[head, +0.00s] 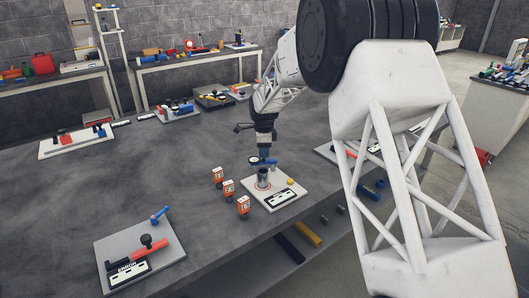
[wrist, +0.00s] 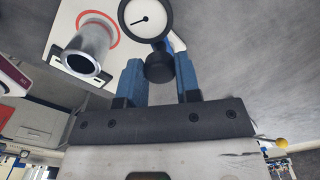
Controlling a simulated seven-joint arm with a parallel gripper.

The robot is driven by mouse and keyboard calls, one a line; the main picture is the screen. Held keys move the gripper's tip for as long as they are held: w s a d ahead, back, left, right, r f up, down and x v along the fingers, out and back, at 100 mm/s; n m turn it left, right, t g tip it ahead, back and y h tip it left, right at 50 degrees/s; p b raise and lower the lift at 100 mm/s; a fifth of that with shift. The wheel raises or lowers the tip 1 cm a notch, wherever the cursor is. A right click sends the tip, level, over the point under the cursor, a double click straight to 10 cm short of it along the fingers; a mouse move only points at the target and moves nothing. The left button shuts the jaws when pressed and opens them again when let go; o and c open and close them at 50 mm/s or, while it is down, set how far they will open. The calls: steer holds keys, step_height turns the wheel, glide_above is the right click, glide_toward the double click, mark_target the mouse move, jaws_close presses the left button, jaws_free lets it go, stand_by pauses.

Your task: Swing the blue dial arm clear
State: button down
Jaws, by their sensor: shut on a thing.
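The blue dial arm (head: 269,162) sits over the small white plate near the middle of the table, just below my gripper (head: 263,152). In the wrist view its round dial gauge (wrist: 146,19) has a white face, black rim and a black pointer. My gripper (wrist: 160,75) has blue fingers closed on the black knob (wrist: 159,67) beside the gauge. A grey metal cylinder (wrist: 88,50) stands upright inside a red ring on the plate, left of the gauge in that view. The cylinder (head: 262,180) also shows in the head view. Most of the blue arm is hidden in the wrist view.
Another plate (head: 165,257) with red and blue handles lies front left. The table (head: 140,185) is bare between.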

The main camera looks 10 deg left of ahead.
steer(key=m, duration=0.2)
steer(key=w+m, duration=0.1)
steer(key=shift+w+a+m, duration=0.1)
steer(key=shift+a+m, duration=0.05)
steer(key=shift+m, duration=0.25)
steer(key=shift+w+m, duration=0.3)
steer(key=shift+m, duration=0.5)
steer(key=shift+w+m, duration=0.25)
steer(key=shift+m, duration=0.55)
steer(key=c, duration=0.8)
jaws_free()
step_height(320, 180, up, 8)
steer(key=shift+f, duration=0.1)
